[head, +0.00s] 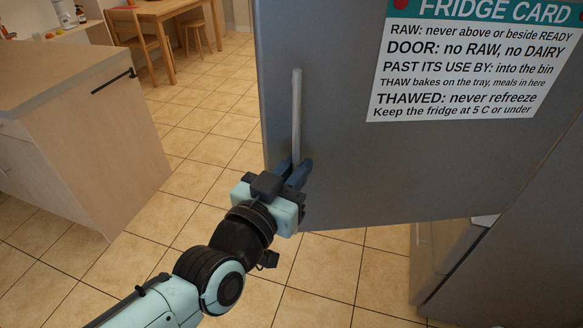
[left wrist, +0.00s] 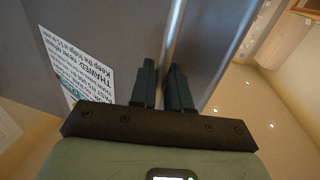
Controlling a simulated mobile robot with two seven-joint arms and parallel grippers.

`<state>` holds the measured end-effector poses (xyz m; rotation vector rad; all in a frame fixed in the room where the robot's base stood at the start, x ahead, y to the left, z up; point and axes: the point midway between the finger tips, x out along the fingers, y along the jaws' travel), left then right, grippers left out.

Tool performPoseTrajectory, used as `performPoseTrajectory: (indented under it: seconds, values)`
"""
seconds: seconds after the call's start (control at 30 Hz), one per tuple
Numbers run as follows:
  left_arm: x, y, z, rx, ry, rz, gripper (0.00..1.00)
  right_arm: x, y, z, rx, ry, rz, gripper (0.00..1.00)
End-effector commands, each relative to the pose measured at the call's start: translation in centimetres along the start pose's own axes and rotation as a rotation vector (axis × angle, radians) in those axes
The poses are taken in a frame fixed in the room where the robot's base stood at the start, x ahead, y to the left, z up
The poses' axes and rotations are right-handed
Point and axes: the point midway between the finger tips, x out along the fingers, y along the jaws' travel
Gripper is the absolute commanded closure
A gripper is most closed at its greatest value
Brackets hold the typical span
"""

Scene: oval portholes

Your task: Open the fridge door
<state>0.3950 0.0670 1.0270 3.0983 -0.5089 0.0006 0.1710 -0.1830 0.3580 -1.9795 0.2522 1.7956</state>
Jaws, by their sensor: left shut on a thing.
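The fridge door (head: 330,170) is a large grey panel with a printed card (head: 465,65) on its upper right. Its light grey vertical bar handle (head: 297,110) is near the door's left edge. My left gripper (head: 297,170) is shut on the lower end of the handle. In the left wrist view, the fingers (left wrist: 162,72) sit on either side of the handle bar (left wrist: 172,40). Floor tiles show below the door's bottom edge, and the door stands at an angle to the grey panel on the right. The fridge's inside is mostly hidden. My right gripper is not in view.
A wooden-topped counter (head: 50,60) with a dark bar handle stands at the left. A table (head: 165,10), a chair (head: 135,40) and a stool (head: 195,30) are at the back. The tiled floor (head: 205,120) between counter and door is clear. A grey panel (head: 520,240) stands at the lower right.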

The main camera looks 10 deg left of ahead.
Motion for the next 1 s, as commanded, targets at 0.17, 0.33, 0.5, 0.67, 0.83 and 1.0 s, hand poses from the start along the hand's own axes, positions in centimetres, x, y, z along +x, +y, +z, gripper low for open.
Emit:
performPoseTrajectory:
  seconds: [0.17,0.33,0.5,0.67,0.83,1.0]
  values:
    - [0.0,0.5,0.0,0.001,-0.001,0.012,1.00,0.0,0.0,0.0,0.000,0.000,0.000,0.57]
    - [0.0,0.4,0.0,0.001,-0.001,0.010,0.71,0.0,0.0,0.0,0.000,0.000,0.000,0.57]
    - [0.0,0.3,0.0,0.001,0.000,0.006,0.71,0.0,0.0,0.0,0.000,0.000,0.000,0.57]
    - [0.0,0.2,0.0,0.000,0.000,0.004,0.71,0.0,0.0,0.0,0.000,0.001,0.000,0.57]
    - [-1.0,0.3,-0.1,0.002,0.002,0.005,0.71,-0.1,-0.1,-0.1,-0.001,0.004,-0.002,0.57]
    - [-4.3,0.3,-0.3,0.004,0.005,0.006,0.71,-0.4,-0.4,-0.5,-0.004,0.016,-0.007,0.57]
